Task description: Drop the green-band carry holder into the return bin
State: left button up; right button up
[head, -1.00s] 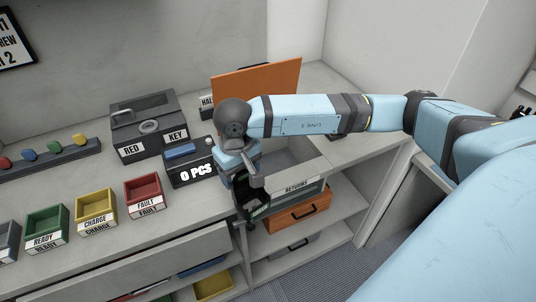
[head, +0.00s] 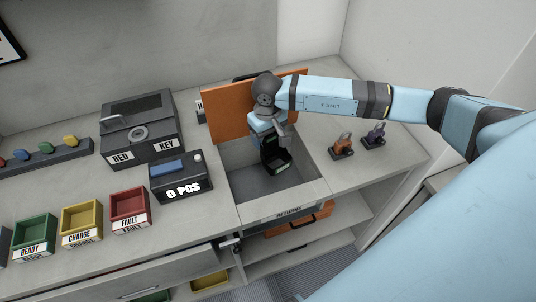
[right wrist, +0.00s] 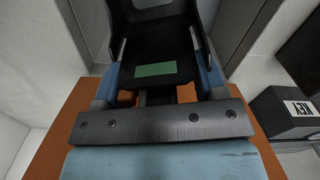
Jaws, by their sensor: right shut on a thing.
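My right gripper (head: 268,138) is shut on the black carry holder (head: 275,164) with a green band and holds it over the open grey return bin (head: 255,211), labelled RETURNS on its front. The holder appears to hang within the bin's opening; whether it touches the bin floor I cannot tell. In the right wrist view the black holder (right wrist: 152,45) sits between the fingers, its green patch (right wrist: 155,70) showing, with pale bin walls around it. My left gripper is not in view.
An orange panel (head: 228,112) stands behind the bin. A counter box reading 0 PCS (head: 181,183) and a RED KEY box (head: 139,127) are at left.

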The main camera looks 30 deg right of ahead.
notch_tip(320, 180, down, 6)
jog(key=shift+r+b, duration=0.1)
jog(key=shift+b, duration=0.75)
jog(key=o, duration=1)
jog(key=shift+r, duration=0.1)
notch_tip(320, 180, up, 14)
jog(key=b, duration=0.2)
jog(key=shift+f, duration=0.2)
